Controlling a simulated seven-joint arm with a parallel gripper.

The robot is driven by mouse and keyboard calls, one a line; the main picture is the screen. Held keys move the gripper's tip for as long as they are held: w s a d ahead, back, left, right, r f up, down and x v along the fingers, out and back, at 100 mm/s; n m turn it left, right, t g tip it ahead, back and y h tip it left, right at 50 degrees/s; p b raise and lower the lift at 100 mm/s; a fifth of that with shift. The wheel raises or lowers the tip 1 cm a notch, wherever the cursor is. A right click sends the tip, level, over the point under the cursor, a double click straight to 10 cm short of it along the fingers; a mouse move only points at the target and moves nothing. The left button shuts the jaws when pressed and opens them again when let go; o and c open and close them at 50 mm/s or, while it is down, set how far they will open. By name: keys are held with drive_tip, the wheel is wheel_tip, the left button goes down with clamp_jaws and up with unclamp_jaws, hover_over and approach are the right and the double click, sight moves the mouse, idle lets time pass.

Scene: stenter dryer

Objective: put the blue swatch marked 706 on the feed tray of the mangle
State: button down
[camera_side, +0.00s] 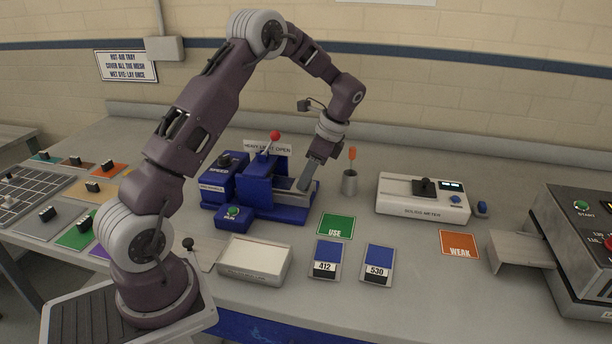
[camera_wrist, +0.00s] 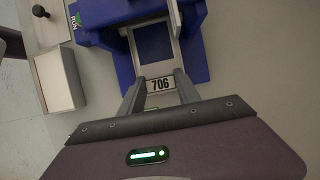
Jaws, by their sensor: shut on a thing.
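The blue swatch marked 706 (camera_wrist: 160,84) shows in the wrist view with its white label between my two fingertips. My gripper (camera_wrist: 160,90) is shut on its label end. A dark blue panel beyond the label, probably the swatch's cloth, lies within the grey feed tray (camera_wrist: 182,55). Whether the swatch rests on the tray or hangs just above it I cannot tell. In the side view my gripper (camera_side: 304,185) points down at the tray on the right side of the blue mangle (camera_side: 258,190). The swatch is mostly hidden there.
Swatches 412 (camera_side: 327,258) and 530 (camera_side: 377,264) lie in front, near a green USE card (camera_side: 337,226) and a white-topped tray (camera_side: 254,258). A grey cup (camera_side: 349,183) stands close right of my gripper. A white meter (camera_side: 422,200) stands farther right.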

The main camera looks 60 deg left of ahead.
drive_tip(key=shift+s+a+f, duration=0.1)
drive_tip(key=shift+f, duration=0.15)
drive_tip(key=c, duration=0.9)
unclamp_jaws()
drive_tip(key=shift+o, duration=0.2)
drive_tip(key=v, duration=1.2)
drive_tip(key=s+d+r+n+t, duration=0.2)
drive_tip(key=s+d+r, duration=0.25)
drive_tip(key=r, duration=0.25)
drive_tip(key=s+d+r+n+t+h, duration=0.1)
drive_tip(key=s+d+r+n+t, duration=0.2)
drive_tip(key=s+d, duration=0.55)
drive_tip(key=s+d+f+n+t+h, duration=0.1)
drive_tip(key=s+d+f+n+t, duration=0.1)
drive_tip(key=s, duration=0.5)
drive_tip(key=s+d+f+n+t+h, duration=0.1)
drive_tip(key=s+d+f+n, duration=0.1)
drive_tip(key=s+d, duration=0.2)
drive_tip(key=s, duration=0.3)
drive_tip(key=shift+d+t, duration=0.15)
drive_tip(key=shift+t, duration=0.25)
